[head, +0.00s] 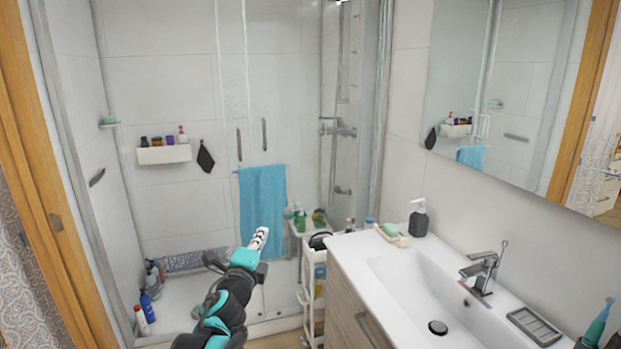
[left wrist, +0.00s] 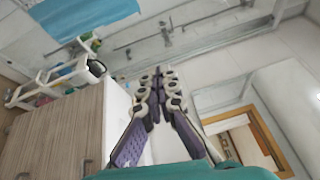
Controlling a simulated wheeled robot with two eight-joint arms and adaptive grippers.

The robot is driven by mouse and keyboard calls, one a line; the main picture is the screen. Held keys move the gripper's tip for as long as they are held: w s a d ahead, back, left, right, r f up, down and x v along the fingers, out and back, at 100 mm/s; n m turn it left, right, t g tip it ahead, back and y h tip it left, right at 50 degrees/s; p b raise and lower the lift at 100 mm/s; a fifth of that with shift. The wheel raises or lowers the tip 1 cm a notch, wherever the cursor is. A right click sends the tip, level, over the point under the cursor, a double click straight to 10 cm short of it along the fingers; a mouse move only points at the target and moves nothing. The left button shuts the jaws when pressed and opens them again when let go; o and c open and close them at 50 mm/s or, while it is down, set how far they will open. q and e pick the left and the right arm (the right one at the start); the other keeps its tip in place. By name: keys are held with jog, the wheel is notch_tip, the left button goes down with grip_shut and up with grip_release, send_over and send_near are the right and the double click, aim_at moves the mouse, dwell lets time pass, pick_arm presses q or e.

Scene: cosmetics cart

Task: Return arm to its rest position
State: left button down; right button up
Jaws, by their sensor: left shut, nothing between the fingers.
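My left gripper (head: 260,238) is in the lower middle of the head view, its arm coming in from the bottom. Its fingers are shut with nothing between them. In the left wrist view the same gripper (left wrist: 158,78) points away over the edge of the washbasin cabinet (left wrist: 60,130), with its fingertips together. In the head view the gripper is held in the air, left of the white cart (head: 312,272) and the washbasin (head: 405,262). My right gripper is in neither view.
A blue towel (head: 262,200) hangs on the shower door behind the gripper. The washbasin holds a soap dispenser (head: 418,219), a soap dish (head: 392,235) and a tap (head: 484,268). Bottles (head: 149,305) stand on the shower floor at the left.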

pick_arm(q)
jog(key=s+a+f+n+g+y, duration=0.25)
jog(key=s+a+n+y, duration=0.25)
jog(key=s+a+n, duration=0.3)
jog(key=s+d+f+n+g+h, duration=0.1)
jog(key=s+f+n+g, duration=0.3)
jog(key=s+f, duration=0.6)
jog(key=s+d+f+n+g+h, duration=0.1)
jog(key=s+f+n+g, duration=0.3)
jog(key=s+f+n, duration=0.5)
jog(key=s+f, duration=0.1)
jog(key=s, duration=0.6)
jog(key=shift+d, duration=0.2)
jog(key=shift+s+f+g, duration=0.1)
jog(key=shift+g, duration=0.15)
